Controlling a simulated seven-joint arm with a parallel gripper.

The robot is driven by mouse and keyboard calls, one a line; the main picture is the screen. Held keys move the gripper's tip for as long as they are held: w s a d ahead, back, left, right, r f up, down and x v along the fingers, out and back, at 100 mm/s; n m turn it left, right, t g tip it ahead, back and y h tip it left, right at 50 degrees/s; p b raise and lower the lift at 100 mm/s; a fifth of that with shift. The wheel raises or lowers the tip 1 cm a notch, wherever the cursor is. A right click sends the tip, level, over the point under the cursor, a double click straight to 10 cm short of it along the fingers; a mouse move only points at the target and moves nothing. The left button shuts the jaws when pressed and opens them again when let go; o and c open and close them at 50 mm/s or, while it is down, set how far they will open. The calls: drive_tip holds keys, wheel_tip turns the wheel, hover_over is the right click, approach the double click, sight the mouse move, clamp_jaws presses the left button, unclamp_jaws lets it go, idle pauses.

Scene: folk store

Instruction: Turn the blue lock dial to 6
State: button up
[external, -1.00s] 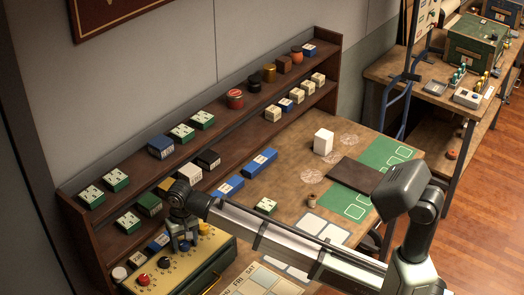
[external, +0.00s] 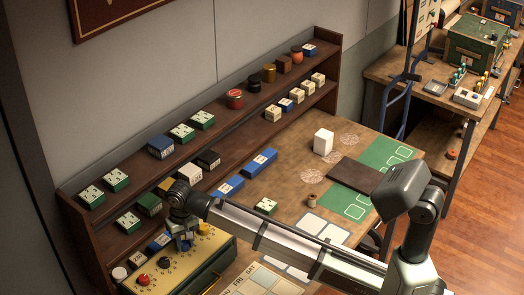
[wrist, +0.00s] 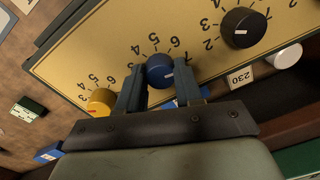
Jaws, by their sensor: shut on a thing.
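The blue lock dial (wrist: 160,68) is in the upper middle of the wrist view, on a tan panel (wrist: 110,55) printed with numbers. My gripper (wrist: 159,84) has one finger on each side of the dial and is shut on it. A small white mark shows on the dial's face, towards its lower right. The number 6 is printed beside the dial, but I cannot tell exactly which number the mark meets. In the external view my gripper (external: 184,238) reaches down to the panel (external: 215,240), and the dial is partly hidden there.
A yellow dial (wrist: 101,101) and a black dial (wrist: 243,27) flank the blue one. A red dial (external: 143,279) sits at the panel's near left. Shelves with several small boxes (external: 162,147) rise behind the panel. A white round thing (wrist: 285,55) lies beside it.

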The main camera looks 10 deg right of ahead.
sight(185, 241)
drive_tip(key=n, duration=0.3)
drive_tip(key=shift+n, duration=2.3)
drive_tip(key=o, duration=1)
drive_tip(key=shift+o, duration=0.2)
wheel_tip(185, 241, up, 14)
drive_tip(key=shift+w, duration=0.35)
